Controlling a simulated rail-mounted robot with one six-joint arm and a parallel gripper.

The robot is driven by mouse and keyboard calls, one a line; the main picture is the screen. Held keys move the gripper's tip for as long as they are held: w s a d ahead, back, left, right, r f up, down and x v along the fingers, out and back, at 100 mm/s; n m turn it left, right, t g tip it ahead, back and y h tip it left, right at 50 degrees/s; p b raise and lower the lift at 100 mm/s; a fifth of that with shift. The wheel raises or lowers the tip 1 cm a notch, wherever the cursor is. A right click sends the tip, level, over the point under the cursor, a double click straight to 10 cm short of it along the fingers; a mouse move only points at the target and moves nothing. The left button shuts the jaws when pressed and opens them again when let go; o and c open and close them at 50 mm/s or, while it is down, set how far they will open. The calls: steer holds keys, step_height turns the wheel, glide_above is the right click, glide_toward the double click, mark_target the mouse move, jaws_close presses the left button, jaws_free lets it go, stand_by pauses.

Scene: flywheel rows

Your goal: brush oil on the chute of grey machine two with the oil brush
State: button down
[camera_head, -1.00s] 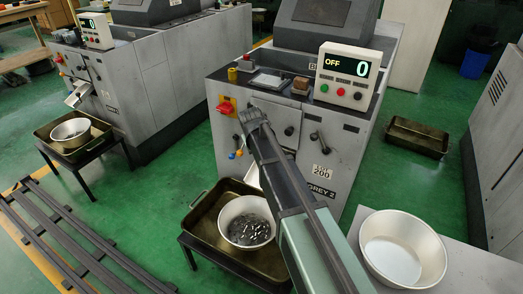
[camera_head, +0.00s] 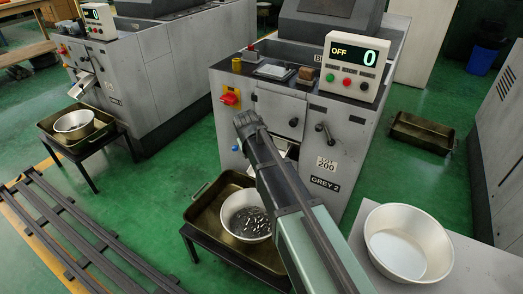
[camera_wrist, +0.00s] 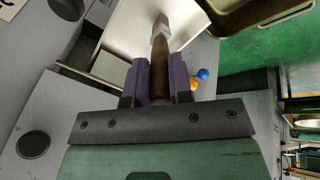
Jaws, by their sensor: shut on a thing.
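Grey machine two (camera_head: 350,130), labelled GREY 2, stands in the middle of the head view. Its display (camera_head: 352,57) reads OFF and 0. Its pale chute (camera_head: 291,151) shows beside my arm, which partly covers it. In the wrist view, my gripper (camera_wrist: 160,82) is shut on the brown handle of the oil brush (camera_wrist: 160,44). The brush has a metal collar and points up the picture, in front of the pale chute plate (camera_wrist: 125,32). I cannot tell whether its tip touches the plate. In the head view my gripper (camera_head: 248,123) is before the machine front, and the brush is hidden.
A white bowl of metal parts (camera_head: 247,222) sits in a brown tray (camera_head: 205,200) on a low stand below the chute. An empty white basin (camera_head: 401,243) stands on a grey surface at the right. Another grey machine (camera_head: 150,70) is at left. Dark rails (camera_head: 75,235) lie at lower left.

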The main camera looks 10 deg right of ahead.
steer(key=shift+w+d+r+p, duration=0.2)
steer(key=shift+w+d+p, duration=0.1)
steer(key=shift+d, duration=0.25)
steer(key=shift+w+d+r+p, duration=0.2)
steer(key=shift+w+d+p, duration=0.05)
steer(key=shift+d, duration=0.3)
stand_by(0.8)
